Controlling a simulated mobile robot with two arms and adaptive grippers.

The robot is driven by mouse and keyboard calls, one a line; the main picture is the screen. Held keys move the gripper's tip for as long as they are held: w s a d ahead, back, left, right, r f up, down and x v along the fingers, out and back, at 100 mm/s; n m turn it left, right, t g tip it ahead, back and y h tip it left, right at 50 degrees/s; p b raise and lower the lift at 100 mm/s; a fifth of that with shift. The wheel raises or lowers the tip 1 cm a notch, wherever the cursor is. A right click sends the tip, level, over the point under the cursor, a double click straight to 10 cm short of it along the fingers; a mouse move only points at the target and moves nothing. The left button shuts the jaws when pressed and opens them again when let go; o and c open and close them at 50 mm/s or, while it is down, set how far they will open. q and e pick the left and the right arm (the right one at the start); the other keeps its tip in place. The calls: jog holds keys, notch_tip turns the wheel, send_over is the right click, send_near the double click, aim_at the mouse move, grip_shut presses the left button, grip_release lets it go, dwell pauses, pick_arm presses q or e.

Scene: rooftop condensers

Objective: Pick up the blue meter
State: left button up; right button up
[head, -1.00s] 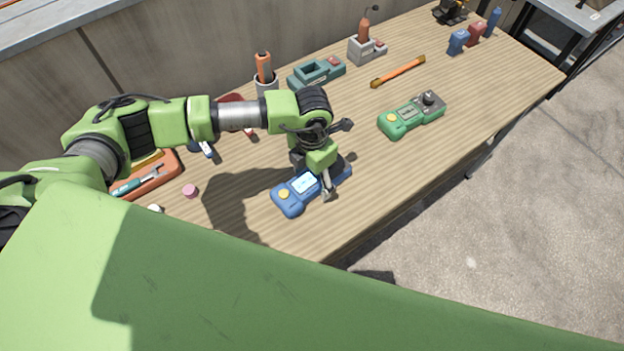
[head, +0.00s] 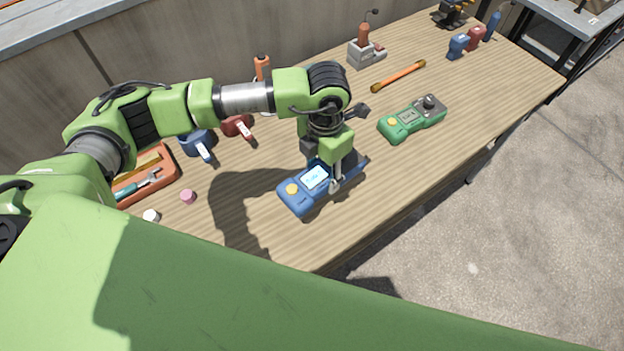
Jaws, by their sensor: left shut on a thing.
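The blue meter (head: 295,199) has a lit screen and a yellow button. It is in the middle of the head view, above the wooden table (head: 420,170) near its front edge. My left gripper (head: 335,180) comes down over the meter and is shut on its middle, behind the screen. The fingers and wrist hide part of the meter's far end. The meter looks raised a little off the table. My right gripper is not in view.
A green meter (head: 403,124) lies to the right, with an orange rod (head: 398,76) behind it. A blue cup-like item (head: 197,143), an orange tray (head: 158,182) and small pink (head: 188,196) and white (head: 151,215) pieces are at left. The table between the two meters is clear.

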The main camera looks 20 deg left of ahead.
pick_arm(q)
jog(key=d+r+b, duration=0.2)
jog(key=d+r, duration=0.8)
jog(key=d, duration=0.1)
jog(key=shift+s+d, duration=0.15)
jog(key=shift+d, duration=0.1)
